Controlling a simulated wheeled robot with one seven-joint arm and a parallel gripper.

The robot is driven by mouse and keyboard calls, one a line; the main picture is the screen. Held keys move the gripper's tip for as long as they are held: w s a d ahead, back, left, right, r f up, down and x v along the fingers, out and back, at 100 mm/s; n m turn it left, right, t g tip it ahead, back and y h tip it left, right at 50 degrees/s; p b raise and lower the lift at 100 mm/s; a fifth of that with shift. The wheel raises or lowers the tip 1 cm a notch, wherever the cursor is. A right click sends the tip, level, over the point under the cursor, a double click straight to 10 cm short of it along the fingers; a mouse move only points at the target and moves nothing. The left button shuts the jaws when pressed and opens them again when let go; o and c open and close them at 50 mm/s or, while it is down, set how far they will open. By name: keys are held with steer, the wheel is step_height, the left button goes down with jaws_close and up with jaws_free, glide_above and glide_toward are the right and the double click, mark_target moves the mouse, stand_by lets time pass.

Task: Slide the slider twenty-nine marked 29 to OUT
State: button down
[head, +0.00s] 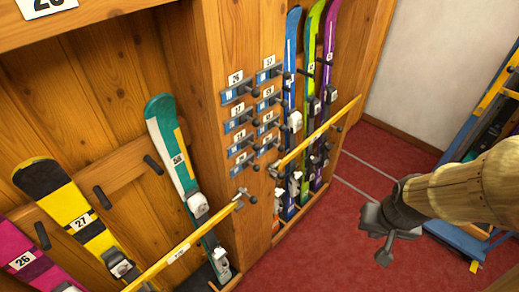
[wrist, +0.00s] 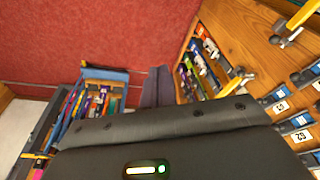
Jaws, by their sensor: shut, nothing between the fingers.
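Two columns of small blue-and-grey sliders with dark knobs are mounted on the wooden post in the head view. The lowest slider of the left column (head: 243,168) appears to be slider twenty-nine, but its label is too small to read surely. In the wrist view an upside-down label that seems to read 29 (wrist: 300,135) shows at the right edge. I cannot tell whether that slider stands at OUT. My gripper (head: 383,257) is shut and empty, well to the right of the post, above the red floor. Its fingers (wrist: 158,87) also show in the wrist view.
Yellow bars (head: 318,136) and (head: 185,243) stick out beside the sliders. Blue, green and purple skis (head: 311,60) stand right of the post; a teal ski (head: 172,150) stands left. A blue-and-yellow rack (head: 490,110) is at far right. Red floor (head: 330,245) between is clear.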

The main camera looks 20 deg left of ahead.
mark_target(253, 145)
steer(key=w+a+f+m+t+y+b, duration=0.1)
steer(key=w+a+f+t+y+b, duration=0.2)
steer(key=w, duration=0.5)
steer(key=w+a+f+m+t+b, duration=0.1)
steer(key=w+a+f+t+b, duration=0.15)
steer(key=w+a, duration=0.4)
steer(key=w+a+r+m+t+y+b, duration=0.1)
steer(key=w+a+r+y+b, duration=0.1)
steer(key=a+y, duration=0.4)
steer(key=w+a+r+m+t+y+b, duration=0.1)
steer(key=w+a+r+y+b, duration=0.1)
steer(key=a+y, duration=0.4)
steer(key=shift+w+a+r+m+y+b, duration=0.3)
steer(key=shift+a+m+b, duration=0.1)
steer(key=shift+b, duration=0.5)
steer(key=shift+t, duration=0.25)
steer(key=x, duration=1)
steer(key=shift+s+a+f+p, duration=0.15)
steer(key=shift+p, duration=0.25)
steer(key=shift+s+a+f, duration=0.15)
steer(key=shift+s, duration=0.75)
steer(key=shift+s+a+f, duration=0.2)
steer(key=shift+s, duration=0.7)
